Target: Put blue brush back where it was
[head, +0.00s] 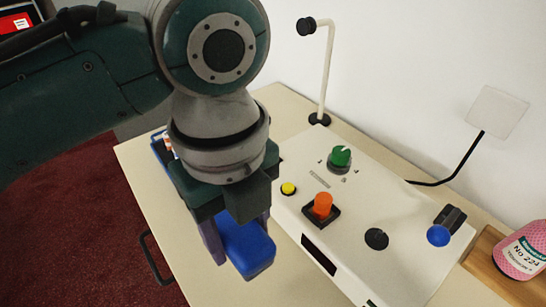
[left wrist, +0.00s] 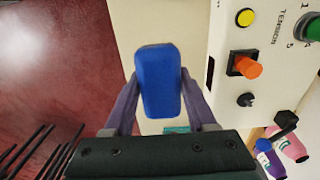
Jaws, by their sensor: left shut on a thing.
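The blue brush (head: 247,248) is a rounded blue block held between the fingers of my left gripper (head: 240,235). It hangs over the table, left of the white control box; I cannot tell whether it touches the tabletop. In the left wrist view the brush (left wrist: 158,80) fills the gap between the two purple-grey fingers of the left gripper (left wrist: 159,88). No bristles can be made out on it. My right gripper is not in view.
The white control box (head: 345,240) has coloured knobs and buttons. A blue-edged tray (head: 158,148) shows partly behind my left arm. A thin lamp-like stand (head: 326,75) rises behind the box.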

